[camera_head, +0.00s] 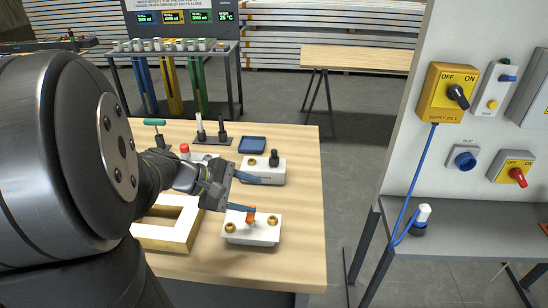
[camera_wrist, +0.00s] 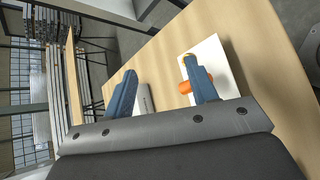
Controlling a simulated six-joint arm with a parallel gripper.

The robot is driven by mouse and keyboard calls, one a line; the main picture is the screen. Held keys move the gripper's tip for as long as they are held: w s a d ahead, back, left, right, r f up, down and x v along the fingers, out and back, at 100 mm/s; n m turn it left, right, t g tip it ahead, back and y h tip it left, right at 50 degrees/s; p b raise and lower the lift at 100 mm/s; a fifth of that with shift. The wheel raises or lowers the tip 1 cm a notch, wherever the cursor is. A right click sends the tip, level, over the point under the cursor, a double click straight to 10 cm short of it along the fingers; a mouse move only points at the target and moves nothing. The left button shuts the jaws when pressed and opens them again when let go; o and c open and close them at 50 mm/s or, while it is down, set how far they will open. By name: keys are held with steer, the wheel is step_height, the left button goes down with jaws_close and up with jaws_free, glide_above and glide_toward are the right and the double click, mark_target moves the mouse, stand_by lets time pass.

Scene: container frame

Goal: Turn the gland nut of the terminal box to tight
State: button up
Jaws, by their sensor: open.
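A white box (camera_head: 252,234), which looks like the terminal box, sits on the wooden bench with a brass round fitting (camera_head: 230,227) on each side of its top. An orange part (camera_head: 250,218) stands up between them; I cannot tell for sure whether it is the gland nut. My gripper (camera_head: 256,195) is open and empty, its two blue fingers apart. One finger is close to the orange part, the other near the grey box behind. In the wrist view that finger partly hides the white box (camera_wrist: 222,70) and the orange part (camera_wrist: 184,87). I cannot tell whether they touch.
A grey box with a black knob (camera_head: 274,158) stands just behind. A blue tray (camera_head: 252,145), a pale open frame (camera_head: 150,236) and a red-topped item (camera_head: 184,149) are on the bench. The bench's right strip is clear. A switch panel (camera_head: 408,140) stands right, across a gap.

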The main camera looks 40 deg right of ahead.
mark_target(273, 158)
steer(key=w+d+f+n+t+h, duration=0.1)
steer(key=w+d+n+h, duration=0.15)
steer(key=w+n, duration=0.5)
steer(key=w+d+f+n+t+h, duration=0.1)
steer(key=w+d+n+t, duration=0.2)
steer(key=w, duration=0.7)
steer(key=shift+n+g+y, duration=0.25)
steer(key=shift+n+g, duration=0.45)
steer(key=shift+n, duration=0.05)
steer(key=x, duration=1.7)
steer(key=shift+w+d+f, duration=0.15)
steer(key=shift+w+f, duration=0.1)
steer(key=shift+f, duration=0.05)
steer(key=shift+c, duration=0.2)
